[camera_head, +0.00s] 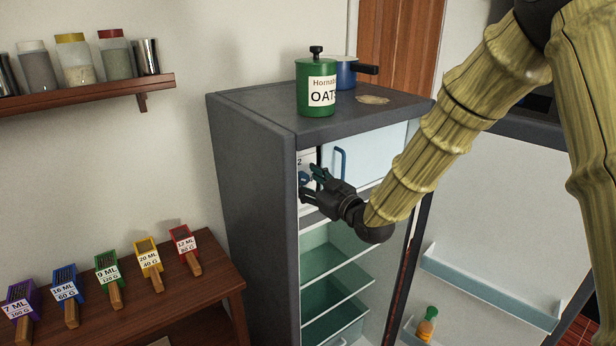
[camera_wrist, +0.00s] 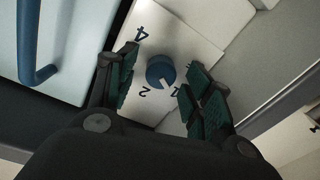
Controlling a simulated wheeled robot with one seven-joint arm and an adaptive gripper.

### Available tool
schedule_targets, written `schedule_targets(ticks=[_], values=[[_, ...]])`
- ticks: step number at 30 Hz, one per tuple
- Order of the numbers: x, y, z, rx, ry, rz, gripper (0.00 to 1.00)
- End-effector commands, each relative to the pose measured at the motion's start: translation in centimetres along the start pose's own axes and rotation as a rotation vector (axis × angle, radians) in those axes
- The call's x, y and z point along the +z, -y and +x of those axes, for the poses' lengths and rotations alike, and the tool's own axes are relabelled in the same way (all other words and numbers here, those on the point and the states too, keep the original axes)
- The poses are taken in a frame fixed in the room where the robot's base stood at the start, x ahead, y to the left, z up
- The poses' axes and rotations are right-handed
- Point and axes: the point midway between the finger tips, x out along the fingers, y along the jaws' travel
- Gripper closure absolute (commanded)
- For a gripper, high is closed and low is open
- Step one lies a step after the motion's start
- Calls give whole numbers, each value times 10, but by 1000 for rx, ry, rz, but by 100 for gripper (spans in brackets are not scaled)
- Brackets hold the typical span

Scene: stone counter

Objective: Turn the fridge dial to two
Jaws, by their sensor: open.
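The blue fridge dial (camera_wrist: 160,71) sits on a white panel (camera_wrist: 190,38) with black numbers. In the wrist view the numbers 4, 2 and 1 show around it. Its white pointer mark is at its lower right, on the side of the 1, apart from the 2. My gripper (camera_wrist: 161,64) is open, with one green-padded finger on each side of the dial. Gaps show between the pads and the dial. In the head view my gripper (camera_head: 313,180) reaches into the upper left of the open fridge (camera_head: 252,190), partly covering the panel.
A compartment door with a blue handle (camera_head: 340,164) is right beside the panel. The open fridge door (camera_head: 490,210) stands at the right. Glass shelves (camera_head: 335,280) lie below my gripper. A green oats canister (camera_head: 316,88) and a blue pot (camera_head: 346,74) stand on top.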

Motion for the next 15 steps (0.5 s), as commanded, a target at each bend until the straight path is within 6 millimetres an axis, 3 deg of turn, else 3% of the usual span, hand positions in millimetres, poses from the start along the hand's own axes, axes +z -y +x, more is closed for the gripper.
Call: schedule_targets(ticks=[11,15], values=[[0,0,4,0,0,0,49],[0,0,4,0,0,0,73]])
